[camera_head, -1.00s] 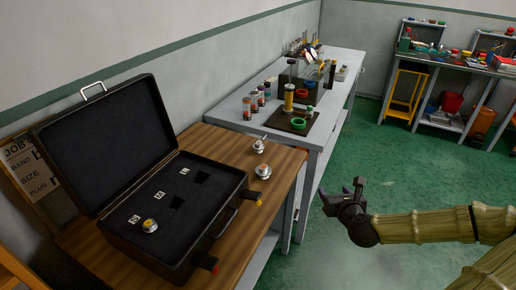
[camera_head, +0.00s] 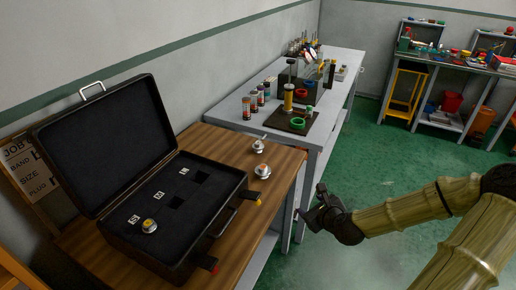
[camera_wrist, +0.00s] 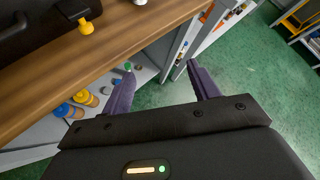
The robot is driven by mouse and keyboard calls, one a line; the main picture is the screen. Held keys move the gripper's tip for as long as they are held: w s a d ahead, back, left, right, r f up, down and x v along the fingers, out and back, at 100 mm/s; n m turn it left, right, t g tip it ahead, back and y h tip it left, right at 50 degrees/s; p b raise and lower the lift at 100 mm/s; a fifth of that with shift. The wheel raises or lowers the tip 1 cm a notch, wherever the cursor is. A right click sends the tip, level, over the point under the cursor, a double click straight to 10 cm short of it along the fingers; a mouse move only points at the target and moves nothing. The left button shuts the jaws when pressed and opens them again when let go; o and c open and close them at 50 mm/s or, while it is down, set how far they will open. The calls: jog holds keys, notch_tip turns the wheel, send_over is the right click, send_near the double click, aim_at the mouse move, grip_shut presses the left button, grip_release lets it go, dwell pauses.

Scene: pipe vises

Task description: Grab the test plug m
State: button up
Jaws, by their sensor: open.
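Two silvery test plugs stand on the wooden bench (camera_head: 215,140) right of the open case: one farther back with a stem (camera_head: 258,146), one nearer and squat (camera_head: 263,171). A third plug with a yellow top (camera_head: 149,226) sits in the case (camera_head: 190,245) by the nearest label. The labels are too small to read surely, so I cannot tell which plug is m. My gripper (camera_head: 309,200) is open and empty, off the bench's right edge, apart from all plugs. In the wrist view its fingers (camera_wrist: 160,65) are spread; a plug's edge (camera_wrist: 140,2) shows at the top.
The case's raised lid (camera_head: 105,140) stands at the left; two empty recesses show in its foam. A grey bench (camera_head: 225,112) with bottles and a pipe stand is behind. A low shelf with yellow bottles (camera_wrist: 85,97) lies under the wooden bench. Green floor (camera_head: 385,165) is clear at right.

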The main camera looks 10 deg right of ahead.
jog(key=s+a+f+n+g, duration=0.3)
jog(key=s+a+n+g, duration=0.4)
jog(key=n, duration=0.7)
jog(key=s+a+r+n, duration=0.1)
jog(key=s+r+n, duration=0.3)
jog(key=n, duration=0.4)
jog(key=s+a+r+n+g+h, duration=0.1)
jog(key=s+a+r+n, duration=0.1)
jog(key=s+r+n, duration=0.2)
jog(key=r+n, duration=0.2)
jog(key=n, duration=0.2)
jog(key=shift+s+g, duration=0.25)
jog(key=shift+g, duration=0.05)
